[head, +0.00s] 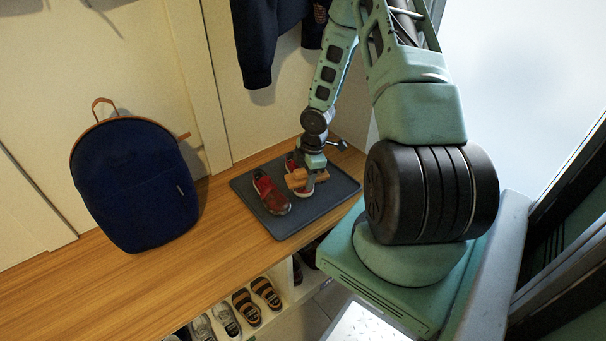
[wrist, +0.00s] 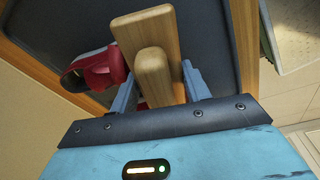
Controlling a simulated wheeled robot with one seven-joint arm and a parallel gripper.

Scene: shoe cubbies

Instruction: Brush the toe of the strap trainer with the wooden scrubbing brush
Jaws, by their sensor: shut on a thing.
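My gripper (head: 308,178) is shut on the wooden scrubbing brush (head: 297,180), low over the dark tray. In the wrist view the brush's pale wooden block and grip (wrist: 154,75) sit between the two blue fingers (wrist: 158,92); its bristles are hidden. A red trainer (head: 270,193) lies on the tray, left of the brush; it also shows in the wrist view (wrist: 97,70). A second red trainer (head: 290,162) is mostly hidden behind the brush and gripper. I cannot tell whether the brush touches it, nor clearly see the straps.
The dark tray (head: 245,187) lies on a wooden bench (head: 160,283). A navy backpack (head: 135,185) stands on the bench at left. A dark jacket (head: 262,45) hangs above. Bare bench lies between backpack and tray.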

